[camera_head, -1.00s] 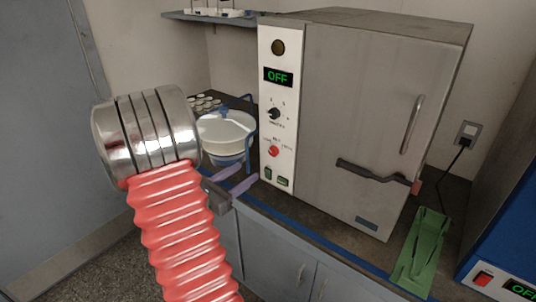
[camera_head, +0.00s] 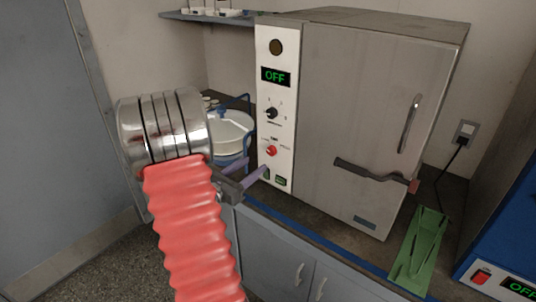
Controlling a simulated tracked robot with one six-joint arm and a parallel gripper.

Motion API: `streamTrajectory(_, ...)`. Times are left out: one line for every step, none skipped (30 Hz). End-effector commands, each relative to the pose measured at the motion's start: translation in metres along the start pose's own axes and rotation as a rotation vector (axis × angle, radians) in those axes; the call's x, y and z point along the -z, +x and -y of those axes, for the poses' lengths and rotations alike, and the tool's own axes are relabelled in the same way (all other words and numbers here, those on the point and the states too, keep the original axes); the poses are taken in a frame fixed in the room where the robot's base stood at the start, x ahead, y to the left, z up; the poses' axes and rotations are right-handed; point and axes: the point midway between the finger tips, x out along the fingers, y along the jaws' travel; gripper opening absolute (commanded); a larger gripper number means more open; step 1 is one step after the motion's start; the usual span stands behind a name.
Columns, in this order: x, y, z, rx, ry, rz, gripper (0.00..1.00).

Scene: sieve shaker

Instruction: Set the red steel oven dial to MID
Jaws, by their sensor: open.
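The oven (camera_head: 375,110) is a grey steel box with a pale control panel (camera_head: 280,50) on its left side. The red dial (camera_head: 271,151) sits low on that panel, below a black dial (camera_head: 271,113). Small print surrounds the red dial, and its pointer setting is too small to read. My gripper (camera_head: 257,166), with two purple fingers, is open and empty. It is in front of the lower panel, below and slightly left of the red dial, and appears apart from it.
The oven display (camera_head: 276,76) reads OFF. A white bowl (camera_head: 232,130) with a blue frame stands left of the oven. A green tray (camera_head: 420,250) lies on the counter at right, near a blue machine (camera_head: 510,220).

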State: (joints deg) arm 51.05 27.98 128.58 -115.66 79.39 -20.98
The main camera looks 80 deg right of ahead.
Motion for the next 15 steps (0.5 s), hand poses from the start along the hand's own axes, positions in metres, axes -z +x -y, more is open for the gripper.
streamTrajectory(0.0,0.008,0.001,0.004,0.001,-0.001,0.48)
streamTrajectory(0.0,0.013,0.001,0.003,0.0,0.0,0.48)
streamTrajectory(0.001,0.019,0.001,0.003,0.0,0.0,0.48)
streamTrajectory(0.001,0.023,0.001,0.004,0.0,0.0,0.48)
streamTrajectory(0.0,0.028,0.001,0.004,0.0,0.0,0.48)
streamTrajectory(0.0,0.035,0.001,0.003,0.0,0.0,0.48)
streamTrajectory(0.0,0.039,0.001,0.003,0.0,-0.001,0.48)
streamTrajectory(0.0,0.044,0.002,0.004,0.0,-0.001,0.48)
streamTrajectory(0.0,0.05,0.001,0.003,0.0,0.0,0.48)
streamTrajectory(0.0,0.054,0.001,0.003,0.0,0.001,0.48)
streamTrajectory(0.001,0.059,0.001,0.003,-0.001,0.0,0.48)
streamTrajectory(0.001,0.065,0.002,0.004,-0.001,-0.001,0.48)
streamTrajectory(0.001,0.069,0.001,0.003,-0.001,0.0,0.48)
streamTrajectory(0.0,0.073,0.001,0.002,-0.001,0.0,0.48)
streamTrajectory(0.0,0.078,0.001,0.003,0.0,0.0,0.48)
